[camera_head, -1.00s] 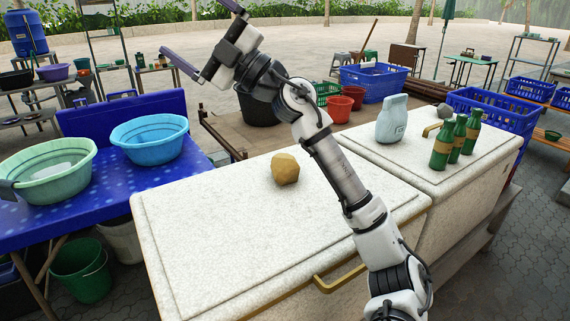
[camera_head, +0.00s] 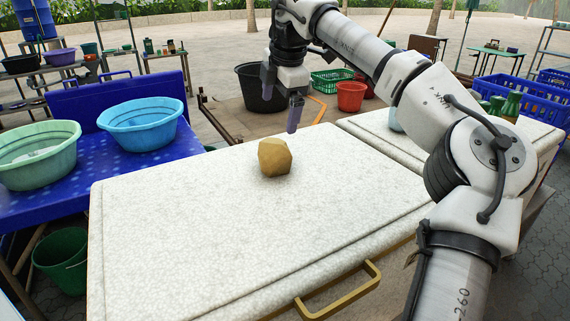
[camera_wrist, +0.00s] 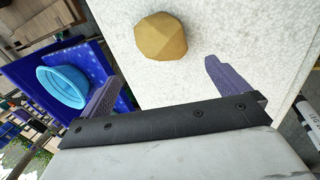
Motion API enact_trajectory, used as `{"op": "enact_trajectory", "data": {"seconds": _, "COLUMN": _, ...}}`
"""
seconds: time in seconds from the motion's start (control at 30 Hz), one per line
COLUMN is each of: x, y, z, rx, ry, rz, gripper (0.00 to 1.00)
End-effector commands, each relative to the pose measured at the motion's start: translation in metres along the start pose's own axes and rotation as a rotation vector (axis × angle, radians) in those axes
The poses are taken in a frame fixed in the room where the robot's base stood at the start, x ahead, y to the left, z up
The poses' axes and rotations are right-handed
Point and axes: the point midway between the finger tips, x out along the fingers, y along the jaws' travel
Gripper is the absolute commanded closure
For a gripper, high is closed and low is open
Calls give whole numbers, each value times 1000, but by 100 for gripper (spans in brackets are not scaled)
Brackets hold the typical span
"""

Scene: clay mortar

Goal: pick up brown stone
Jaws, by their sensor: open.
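The brown stone (camera_head: 274,157) is a faceted tan-brown lump on the white speckled lid, near its far edge. It also shows in the wrist view (camera_wrist: 161,37), at the top and a little left of centre. My gripper (camera_head: 281,102) is above and just behind the stone in the head view, with its fingers pointing down. In the wrist view my gripper (camera_wrist: 160,80) is open and empty, with its two purple fingers wide apart. The stone lies beyond the fingertips and apart from them.
The white lid (camera_head: 200,235) is otherwise clear, with a brass handle (camera_head: 338,292) at its front. A blue table (camera_head: 90,185) with a green basin (camera_head: 35,158) and a blue basin (camera_head: 142,125) stands left. Green bottles (camera_head: 511,106) are partly hidden behind my arm.

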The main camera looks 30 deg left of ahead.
Motion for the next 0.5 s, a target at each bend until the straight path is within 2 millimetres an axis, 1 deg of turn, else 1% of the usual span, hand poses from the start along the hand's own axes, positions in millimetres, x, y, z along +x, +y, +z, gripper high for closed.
{"op": "enact_trajectory", "data": {"seconds": 0.03, "x": 7, "y": -2, "z": 0, "rx": 0, "ry": 0, "rz": 0, "gripper": 0}}
{"op": "enact_trajectory", "data": {"seconds": 0.17, "x": 19, "y": -2, "z": 0, "rx": -1, "ry": 1, "rz": -2, "gripper": 0}}
{"op": "enact_trajectory", "data": {"seconds": 0.27, "x": 37, "y": -2, "z": 0, "rx": -3, "ry": 4, "rz": -3, "gripper": 0}}
{"op": "enact_trajectory", "data": {"seconds": 0.4, "x": 65, "y": -2, "z": -1, "rx": -3, "ry": 4, "rz": -2, "gripper": 0}}
{"op": "enact_trajectory", "data": {"seconds": 0.5, "x": 80, "y": -2, "z": 0, "rx": -3, "ry": 4, "rz": -1, "gripper": 0}}
